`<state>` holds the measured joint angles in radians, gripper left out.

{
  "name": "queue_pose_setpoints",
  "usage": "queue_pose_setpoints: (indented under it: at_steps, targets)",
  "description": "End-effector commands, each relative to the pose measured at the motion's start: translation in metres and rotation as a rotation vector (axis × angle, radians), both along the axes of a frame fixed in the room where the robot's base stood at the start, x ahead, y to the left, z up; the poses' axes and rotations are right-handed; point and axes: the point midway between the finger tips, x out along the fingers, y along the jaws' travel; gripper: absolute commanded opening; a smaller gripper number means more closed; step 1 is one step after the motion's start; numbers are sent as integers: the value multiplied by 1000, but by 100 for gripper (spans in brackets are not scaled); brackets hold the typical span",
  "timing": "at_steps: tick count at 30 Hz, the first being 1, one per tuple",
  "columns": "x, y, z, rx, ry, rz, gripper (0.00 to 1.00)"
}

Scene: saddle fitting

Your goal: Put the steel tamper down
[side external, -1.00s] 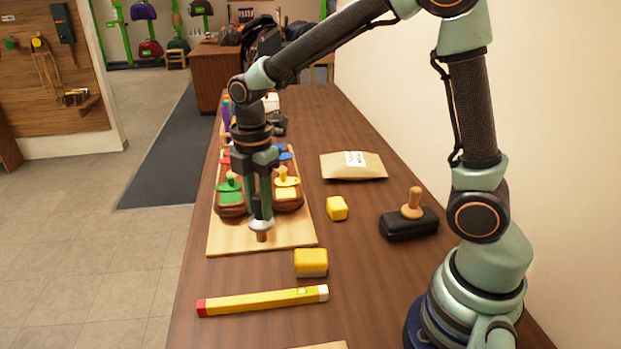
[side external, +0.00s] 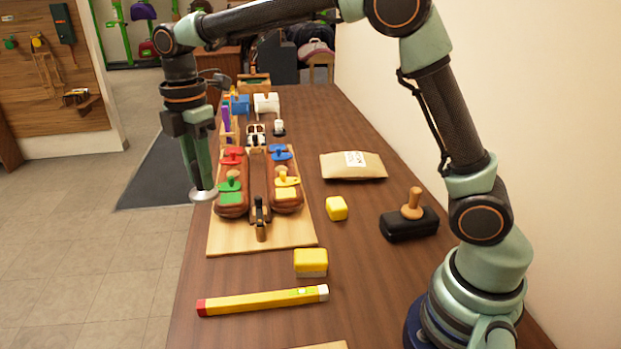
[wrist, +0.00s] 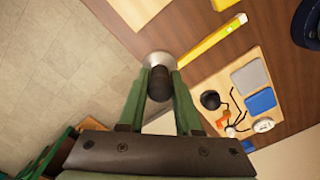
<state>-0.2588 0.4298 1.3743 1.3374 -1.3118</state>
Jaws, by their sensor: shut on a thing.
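The steel tamper (wrist: 156,58) is between my gripper's (wrist: 159,82) fingertips in the wrist view, a shiny round disc with a dark handle. In the side external view my gripper (side external: 200,180) is shut on it, pointing down. The disc of the tamper (side external: 204,194) hangs level beneath the fingertips, at the left of the saddle (side external: 258,190). In that view it overlaps the table's left edge and the floor. Its handle is mostly hidden by the fingers there.
The saddle lies on a pale board (side external: 290,238) with coloured clamps. A yellow block (side external: 311,261), yellow level (side external: 262,301), small yellow block (side external: 337,208), dark wood-handled block (side external: 409,222) and paper packet (side external: 353,166) lie on the table. A tool board (wrist: 235,95) shows in the wrist view.

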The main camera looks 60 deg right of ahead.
Motion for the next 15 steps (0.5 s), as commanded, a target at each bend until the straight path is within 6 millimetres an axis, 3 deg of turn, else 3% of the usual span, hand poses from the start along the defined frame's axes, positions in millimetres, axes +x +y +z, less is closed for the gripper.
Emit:
queue_pose_setpoints:
  at_steps: [5,15]
  targets:
    - [3,4,-19,-1,3,0,0]
    - [2,4,-102,-1,4,0,0]
